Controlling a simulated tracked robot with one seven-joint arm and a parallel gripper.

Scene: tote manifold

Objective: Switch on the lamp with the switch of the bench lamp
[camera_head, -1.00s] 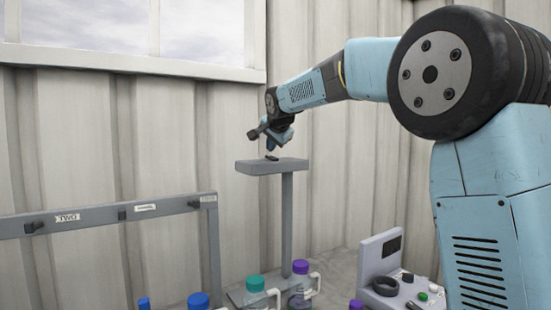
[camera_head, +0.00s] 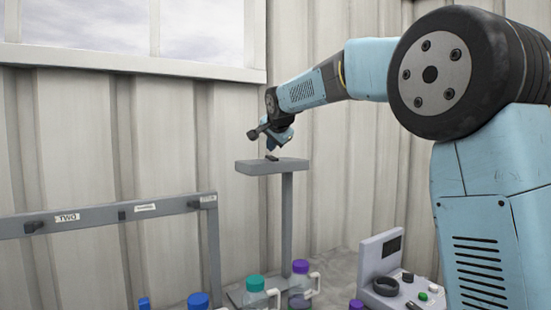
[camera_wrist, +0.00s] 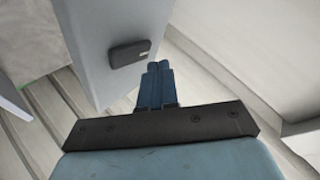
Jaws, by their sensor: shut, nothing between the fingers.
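The bench lamp (camera_head: 287,215) is a grey post with a flat grey head on top, standing near the corrugated wall. Its switch is a small dark rocker (camera_head: 271,158) on top of the head; in the wrist view the switch (camera_wrist: 129,53) shows as a dark block with a small light mark at one end. My gripper (camera_head: 272,149) is just above the lamp head, pointing down, close to the switch. In the wrist view my gripper (camera_wrist: 158,66) has its blue fingers together, beside the switch's marked end. I cannot tell whether the fingertips touch the lamp.
A grey rail with labelled hooks (camera_head: 110,213) stands to the left. Below are jugs with teal (camera_head: 255,283) and purple (camera_head: 300,267) caps. A grey device with buttons (camera_head: 381,257) is at the lower right. The space around the lamp head is open.

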